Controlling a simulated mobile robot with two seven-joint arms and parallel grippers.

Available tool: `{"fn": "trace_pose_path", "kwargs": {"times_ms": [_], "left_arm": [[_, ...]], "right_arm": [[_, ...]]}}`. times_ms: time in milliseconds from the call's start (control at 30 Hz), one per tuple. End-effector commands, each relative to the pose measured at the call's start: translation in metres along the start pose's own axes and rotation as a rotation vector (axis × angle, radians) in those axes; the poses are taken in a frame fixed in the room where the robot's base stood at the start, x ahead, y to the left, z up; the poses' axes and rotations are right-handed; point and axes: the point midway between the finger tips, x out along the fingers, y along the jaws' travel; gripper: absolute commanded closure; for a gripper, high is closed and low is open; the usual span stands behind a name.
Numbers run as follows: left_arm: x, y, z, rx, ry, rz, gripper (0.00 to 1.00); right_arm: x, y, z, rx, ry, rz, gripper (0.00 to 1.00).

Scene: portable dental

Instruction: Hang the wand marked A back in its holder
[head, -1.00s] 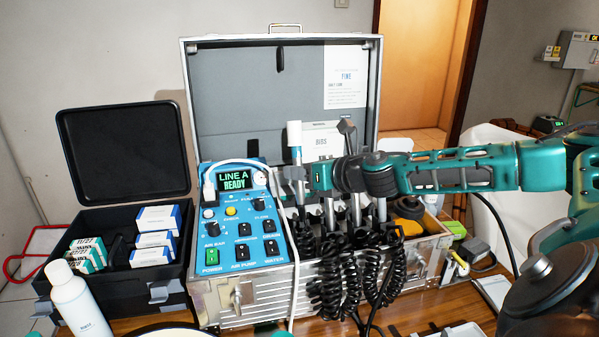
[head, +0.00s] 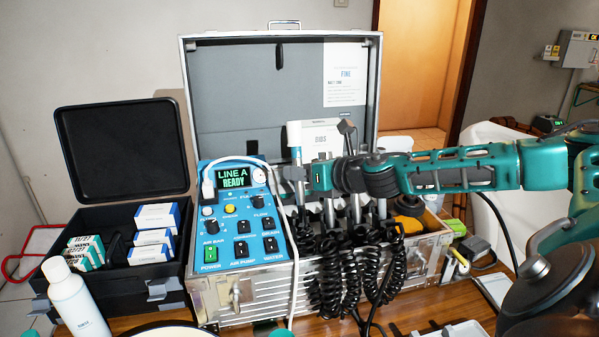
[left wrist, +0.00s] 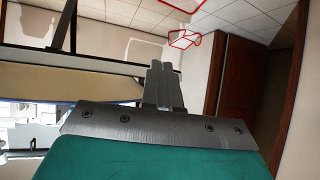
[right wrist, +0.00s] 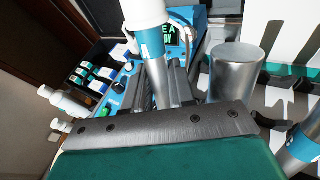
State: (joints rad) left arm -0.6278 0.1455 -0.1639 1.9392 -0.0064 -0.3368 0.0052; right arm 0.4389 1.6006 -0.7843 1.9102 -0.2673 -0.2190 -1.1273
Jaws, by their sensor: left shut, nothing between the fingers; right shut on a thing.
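The wand in my right gripper has a white top and a blue band (head: 294,135). It stands about upright in front of the open case, right of the blue control panel. My right gripper (head: 296,173) is shut around it. The right wrist view shows the wand's blue band (right wrist: 150,45) and metal body between the fingers. I cannot read a letter on it. Other metal wands (head: 354,208) stand in a row right of it, partly behind my arm. The holder is mostly hidden, so I cannot tell whether the wand is seated. My left gripper (left wrist: 162,85) is shut and empty, away from the case.
The blue panel (head: 266,245) shows "LINE A READY". Black coiled hoses (head: 330,290) hang over the case front. A black box (head: 110,285) with cartons and a white bottle (head: 78,300) stand at left. A tray (head: 465,330) lies at the front right.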

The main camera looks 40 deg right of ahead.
Motion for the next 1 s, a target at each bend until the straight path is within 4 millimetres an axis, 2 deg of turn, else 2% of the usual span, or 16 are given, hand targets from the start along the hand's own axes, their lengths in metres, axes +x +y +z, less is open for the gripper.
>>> {"fn": "trace_pose_path", "kwargs": {"times_ms": [733,1000], "left_arm": [[0.024,0.001,0.031,-0.002,0.005,-0.001,1.0],[0.026,0.001,0.034,-0.002,0.005,-0.001,1.0]], "right_arm": [[0.001,0.0,-0.033,-0.001,0.0,0.001,1.0],[0.0,0.0,-0.035,-0.001,-0.001,0.0,1.0]]}}
